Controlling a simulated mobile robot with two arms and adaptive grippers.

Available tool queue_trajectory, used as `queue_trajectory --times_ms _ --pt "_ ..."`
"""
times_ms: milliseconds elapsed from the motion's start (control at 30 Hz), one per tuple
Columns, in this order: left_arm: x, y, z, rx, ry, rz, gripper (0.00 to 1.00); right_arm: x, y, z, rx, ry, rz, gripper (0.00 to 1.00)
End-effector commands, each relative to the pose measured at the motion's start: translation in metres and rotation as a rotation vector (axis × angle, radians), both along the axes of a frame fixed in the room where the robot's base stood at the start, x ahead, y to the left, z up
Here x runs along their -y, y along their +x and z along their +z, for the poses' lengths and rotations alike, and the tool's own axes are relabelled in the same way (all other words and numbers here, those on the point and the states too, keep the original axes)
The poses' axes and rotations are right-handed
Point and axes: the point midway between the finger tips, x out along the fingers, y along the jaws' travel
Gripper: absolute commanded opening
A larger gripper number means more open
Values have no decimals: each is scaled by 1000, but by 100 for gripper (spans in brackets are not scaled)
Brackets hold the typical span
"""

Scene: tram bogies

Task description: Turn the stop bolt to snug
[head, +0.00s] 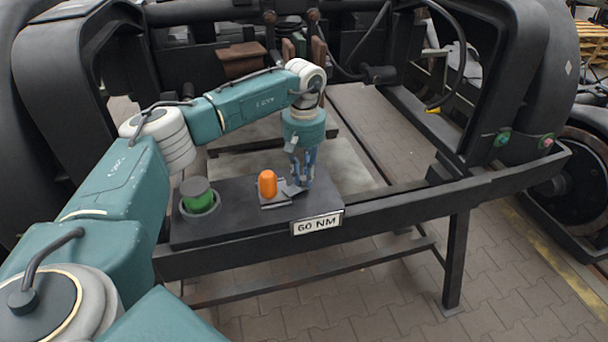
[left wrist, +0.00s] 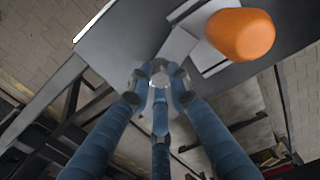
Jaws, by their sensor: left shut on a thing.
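My left gripper (head: 302,182) points down at the right part of a dark plate (head: 235,229). In the left wrist view, its blue fingers (left wrist: 160,88) close around a small round grey metal head (left wrist: 160,79), which looks like the stop bolt. The fingers hide most of it, so its turn angle and seating cannot be told. An orange rounded cap (head: 268,184) stands just left of the gripper, apart from it, and also shows in the left wrist view (left wrist: 240,34). My right gripper is not in view.
A green cylinder (head: 196,192) sits in a round holder at the plate's left. A sign reading "60 NM" (head: 317,224) is on the front edge. Dark frame beams (head: 470,193) and a hanging cable (head: 462,60) lie to the right. The paved floor in front is clear.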

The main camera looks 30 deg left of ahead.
Motion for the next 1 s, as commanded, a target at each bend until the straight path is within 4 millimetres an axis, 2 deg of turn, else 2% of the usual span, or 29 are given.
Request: queue_trajectory --times_ms 800,833,900,1000 --pt "3 -1 -1 -6 -4 -27 0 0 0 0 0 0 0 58" --pt "3 -1 -1 -6 -4 -27 24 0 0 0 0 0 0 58" --pt "2 -1 -1 -5 -3 -26 37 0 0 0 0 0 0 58" --pt "2 -1 -1 -4 -3 -25 37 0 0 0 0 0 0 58"
